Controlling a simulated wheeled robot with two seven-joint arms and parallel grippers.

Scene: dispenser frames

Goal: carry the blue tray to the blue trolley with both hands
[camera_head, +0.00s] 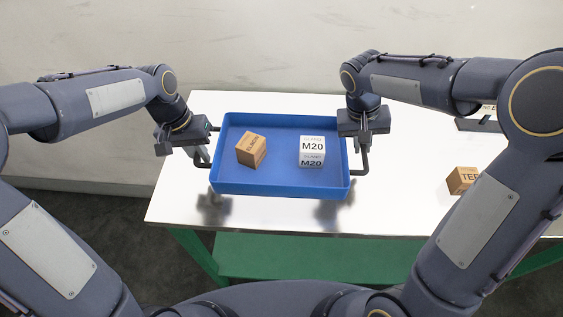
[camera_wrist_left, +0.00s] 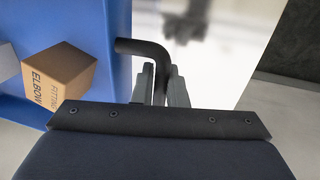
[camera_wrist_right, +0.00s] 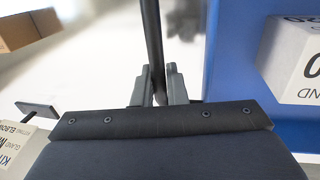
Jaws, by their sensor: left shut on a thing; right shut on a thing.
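The blue tray (camera_head: 279,188) is in the middle of the head view. It looks level and slightly raised over the white table, with blurred dark reflections below it. Inside it are a brown ELBOW box (camera_head: 251,149) and a white M20 box (camera_head: 312,150). My left gripper (camera_head: 202,152) is shut on the tray's left handle (camera_wrist_left: 146,46). My right gripper (camera_head: 362,140) is shut on the right handle (camera_wrist_right: 153,40). Both wrist views show the dark bars between the fingers. No blue trolley shows in any view.
The white table (camera_head: 400,190) extends under and right of the tray, with a green lower shelf (camera_head: 310,258). A brown TEE box (camera_head: 462,180) stands at the right. A dark-handled object (camera_head: 478,124) lies behind it, partly hidden by my right arm. A pale wall stands behind.

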